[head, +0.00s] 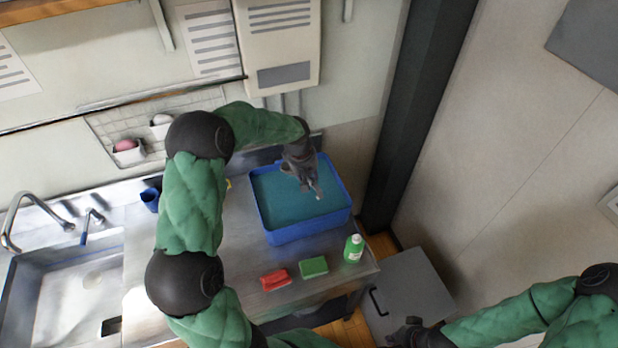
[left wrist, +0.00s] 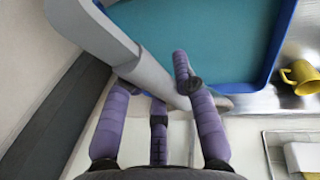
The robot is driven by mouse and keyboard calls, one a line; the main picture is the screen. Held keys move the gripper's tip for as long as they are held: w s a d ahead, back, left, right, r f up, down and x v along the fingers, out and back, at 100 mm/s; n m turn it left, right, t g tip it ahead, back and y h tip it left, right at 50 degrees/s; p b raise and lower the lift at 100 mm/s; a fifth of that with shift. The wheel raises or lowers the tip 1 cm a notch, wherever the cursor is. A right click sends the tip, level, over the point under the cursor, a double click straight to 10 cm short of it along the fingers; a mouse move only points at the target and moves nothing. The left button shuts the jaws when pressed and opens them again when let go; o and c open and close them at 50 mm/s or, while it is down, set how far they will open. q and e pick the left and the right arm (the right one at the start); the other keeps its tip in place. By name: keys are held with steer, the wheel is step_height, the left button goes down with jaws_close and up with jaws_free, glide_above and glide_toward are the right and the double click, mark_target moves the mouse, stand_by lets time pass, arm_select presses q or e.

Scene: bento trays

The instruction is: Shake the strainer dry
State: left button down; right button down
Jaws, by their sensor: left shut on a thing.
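My left gripper (head: 313,188) reaches down over the blue basin (head: 290,232), which has a flat teal surface inside. In the left wrist view its purple fingers (left wrist: 165,85) are closed around a long pale grey bar (left wrist: 100,32). The bar looks like the strainer's handle, and it slants from the upper left down to the fingers. I cannot make out the strainer's bowl in either view. The basin's blue rim (left wrist: 280,40) shows behind the fingers. My right gripper (head: 408,332) is low in the head view, away from the counter; its fingers are unclear.
A red sponge (head: 275,280), a green sponge (head: 313,267) and a green bottle (head: 354,248) stand along the counter's front. A yellow mug (left wrist: 300,76) is beside the basin. The sink (head: 75,300) is at the left. A dark pillar (head: 415,110) rises right of the basin.

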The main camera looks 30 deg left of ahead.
arm_select(q)
steer(key=shift+f, duration=0.6)
steer(key=shift+r+p, duration=0.7)
steer(key=shift+r, duration=1.15)
step_height(320, 180, down, 4)
steer(key=b, duration=0.3)
steer(key=shift+r, duration=0.15)
steer(key=shift+r+p, duration=1.05)
steer(key=shift+r, duration=0.85)
step_height(320, 180, down, 4)
steer(key=b, duration=0.3)
steer(key=shift+r, duration=0.2)
